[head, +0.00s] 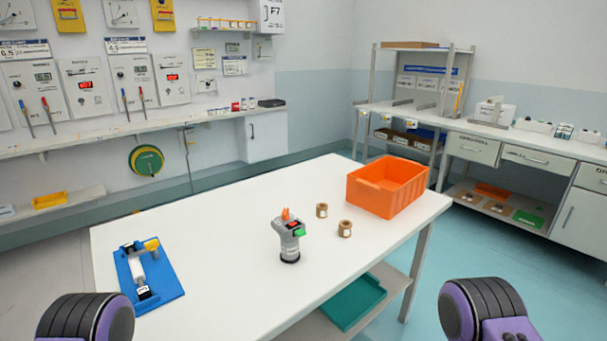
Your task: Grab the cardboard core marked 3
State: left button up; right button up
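Two small brown cardboard cores stand upright on the white table. One core (322,210) is a little farther back, and the other core (345,229) is nearer and slightly to the right. Both have a pale label, but the marks are too small to read, so I cannot tell which one is marked 3. They stand apart from each other, between a grey device and the orange crate. Only rounded purple and black parts of my two arms show at the bottom corners. Neither gripper is in view.
The white table (220,230) has free room at its middle and front. A grey device (289,240) with a green part stands left of the cores. An orange crate (376,202) stands behind them to the right. A blue fixture (168,282) lies at the left end.

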aim_at(345, 228)
jog(key=z, duration=1.85)
jog(key=i, duration=2.7)
jog(key=u, duration=2.85)
